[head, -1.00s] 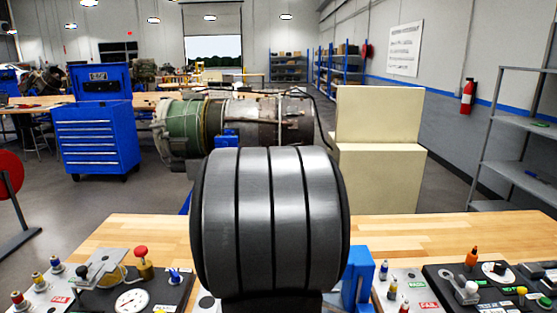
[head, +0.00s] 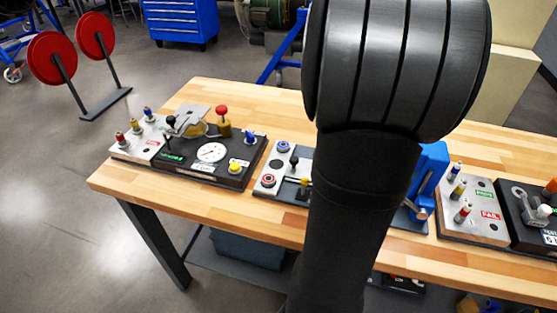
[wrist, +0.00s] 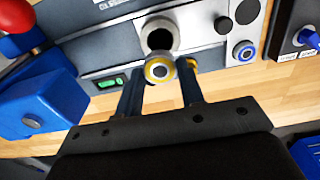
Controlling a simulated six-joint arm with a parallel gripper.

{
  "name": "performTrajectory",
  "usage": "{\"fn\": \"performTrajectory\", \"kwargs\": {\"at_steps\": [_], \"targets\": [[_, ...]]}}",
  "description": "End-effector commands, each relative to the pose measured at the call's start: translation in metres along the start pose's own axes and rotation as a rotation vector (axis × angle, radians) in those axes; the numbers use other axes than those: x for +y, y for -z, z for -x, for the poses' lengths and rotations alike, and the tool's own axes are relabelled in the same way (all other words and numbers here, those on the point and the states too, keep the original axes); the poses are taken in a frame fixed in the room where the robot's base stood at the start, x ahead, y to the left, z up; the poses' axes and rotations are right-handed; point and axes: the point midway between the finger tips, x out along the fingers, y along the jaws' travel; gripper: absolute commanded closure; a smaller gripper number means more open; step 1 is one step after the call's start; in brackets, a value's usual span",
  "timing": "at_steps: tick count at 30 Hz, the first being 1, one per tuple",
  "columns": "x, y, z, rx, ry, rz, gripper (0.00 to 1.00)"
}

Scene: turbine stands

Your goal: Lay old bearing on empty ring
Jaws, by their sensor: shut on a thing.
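In the wrist view my gripper (wrist: 162,82) is shut on a small round metal bearing (wrist: 159,70) with a yellow rim. A grey round part with a dark opening (wrist: 159,36) is just beyond the bearing; I cannot tell whether they touch. A blue-edged ring (wrist: 245,50) is on the light plate to the right. In the head view a blue ring (head: 283,147) and a red ring (head: 268,181) are on a small light plate left of my arm. I cannot tell which ring is empty. My arm hides the gripper in the head view.
On the wooden bench (head: 150,185), a dark gauge panel (head: 213,160) stands left and a FAIL plate (head: 475,210) right. A blue fixture (head: 430,170) is partly behind my arm. In the wrist view a blue block (wrist: 32,105) and red knob (wrist: 17,14) are at left.

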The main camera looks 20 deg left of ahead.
Motion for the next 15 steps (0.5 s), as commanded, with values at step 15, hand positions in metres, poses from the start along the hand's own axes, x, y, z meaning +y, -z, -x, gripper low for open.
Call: {"fn": "performTrajectory", "kwargs": {"at_steps": [15], "targets": [[-0.103, 0.003, -0.021, -0.001, 0.0, 0.011, 1.0]]}}
